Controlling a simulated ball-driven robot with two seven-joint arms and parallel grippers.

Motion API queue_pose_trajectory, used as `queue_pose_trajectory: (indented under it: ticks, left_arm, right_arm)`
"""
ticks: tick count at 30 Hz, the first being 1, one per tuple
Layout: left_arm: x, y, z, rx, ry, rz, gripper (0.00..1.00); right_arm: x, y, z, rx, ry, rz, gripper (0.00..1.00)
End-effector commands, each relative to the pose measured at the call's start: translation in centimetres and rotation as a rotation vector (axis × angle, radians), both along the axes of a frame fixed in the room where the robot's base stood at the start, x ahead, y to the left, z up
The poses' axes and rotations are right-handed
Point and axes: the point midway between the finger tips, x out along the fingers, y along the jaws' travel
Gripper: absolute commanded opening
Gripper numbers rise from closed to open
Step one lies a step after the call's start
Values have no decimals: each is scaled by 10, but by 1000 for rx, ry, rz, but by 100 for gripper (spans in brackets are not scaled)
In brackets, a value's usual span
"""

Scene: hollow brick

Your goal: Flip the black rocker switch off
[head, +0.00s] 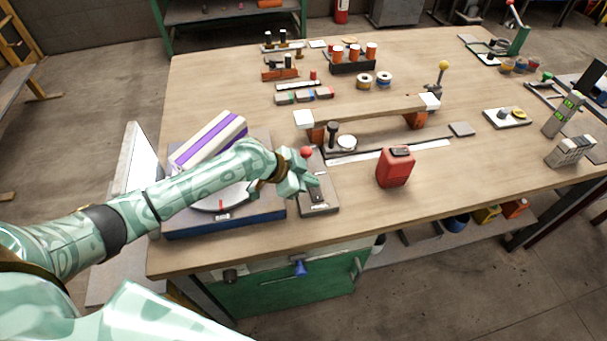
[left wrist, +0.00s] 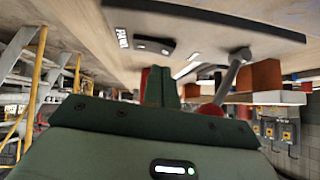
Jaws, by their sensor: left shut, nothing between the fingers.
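A dark grey panel (head: 322,208) lies near the front edge of the bench. It carries a black rocker switch (head: 317,194) and a lever with a red ball knob (head: 306,152). My left gripper (head: 309,182) is shut and empty, just left of and over the panel, close to the switch; I cannot tell from the head view whether it touches. In the left wrist view the panel (left wrist: 215,17) shows upside down, with the small black switch (left wrist: 152,45) next to a white label. The red knob (left wrist: 210,109) is partly behind the gripper (left wrist: 163,82). My right gripper is not in view.
A blue-based machine (head: 190,230) with a round plate stands left of the panel, under my left arm. A red canister (head: 395,169) stands to the right. A wooden bridge-like beam (head: 370,110) is behind. Bare tabletop lies at the front right.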

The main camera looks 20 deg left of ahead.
Motion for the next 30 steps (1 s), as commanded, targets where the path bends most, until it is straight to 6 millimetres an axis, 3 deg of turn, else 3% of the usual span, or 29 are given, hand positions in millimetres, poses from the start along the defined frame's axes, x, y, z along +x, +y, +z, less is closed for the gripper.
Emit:
queue_pose_trajectory:
  ticks: [3, 16, 19, 30]
  left_arm:
    - [1, 1, -11, 0, 1, 1, 0]
    - [2, 2, -15, 0, -1, 1, 0]
    - [4, 4, -24, 0, 1, 1, 0]
    - [0, 2, -20, 3, 3, 0, 0]
  right_arm:
    - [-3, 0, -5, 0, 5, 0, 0]
    - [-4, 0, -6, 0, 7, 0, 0]
    - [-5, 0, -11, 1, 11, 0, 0]
    - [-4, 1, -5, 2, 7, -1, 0]
